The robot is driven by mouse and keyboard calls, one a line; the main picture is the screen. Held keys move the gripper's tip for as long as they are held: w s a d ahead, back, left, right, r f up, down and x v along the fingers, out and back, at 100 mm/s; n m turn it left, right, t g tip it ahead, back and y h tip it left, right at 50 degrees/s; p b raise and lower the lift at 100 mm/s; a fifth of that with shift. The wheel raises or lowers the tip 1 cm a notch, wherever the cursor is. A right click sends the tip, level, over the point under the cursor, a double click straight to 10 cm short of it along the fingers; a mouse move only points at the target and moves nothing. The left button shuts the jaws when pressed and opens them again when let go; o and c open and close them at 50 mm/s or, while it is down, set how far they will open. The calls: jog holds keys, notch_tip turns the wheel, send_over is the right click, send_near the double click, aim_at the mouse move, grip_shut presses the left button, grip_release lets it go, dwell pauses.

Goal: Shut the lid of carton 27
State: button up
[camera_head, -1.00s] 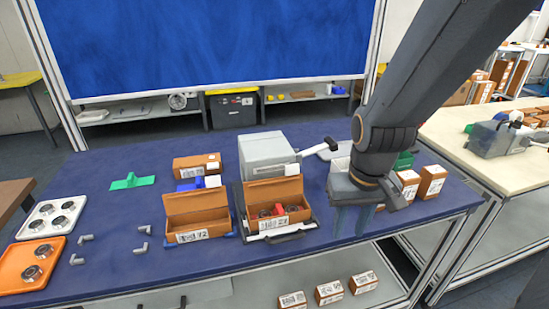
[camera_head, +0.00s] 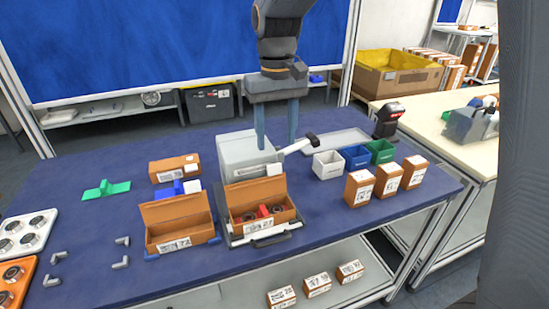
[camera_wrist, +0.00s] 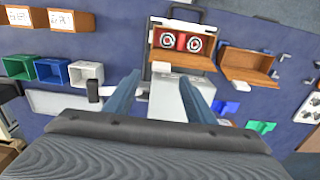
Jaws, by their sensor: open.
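Carton 27 (camera_head: 262,219) is a brown box on a dark tray in the middle of the table. Its lid (camera_head: 255,192) stands up at the back, and red and grey parts show inside. In the wrist view carton 27 (camera_wrist: 184,57) is at the top centre with its lid open and two round parts in it. My gripper (camera_head: 277,146) is open and empty, pointing down above the grey machine behind the carton, apart from the lid. In the wrist view its two fingers (camera_wrist: 161,80) are spread wide over the machine.
The grey machine (camera_head: 240,158) with a black-tipped lever stands directly behind carton 27. An open, empty carton labelled 72 (camera_head: 178,229) is close on the left. White, blue and green bins (camera_head: 328,166) and several closed cartons (camera_head: 360,187) are to the right.

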aim_at(274, 164)
jog(key=shift+w+a, duration=0.1)
jog(key=shift+a, duration=0.15)
notch_tip(274, 164, down, 7)
jog(key=shift+f+p, duration=0.2)
jog(key=shift+p, duration=0.8)
grip_shut()
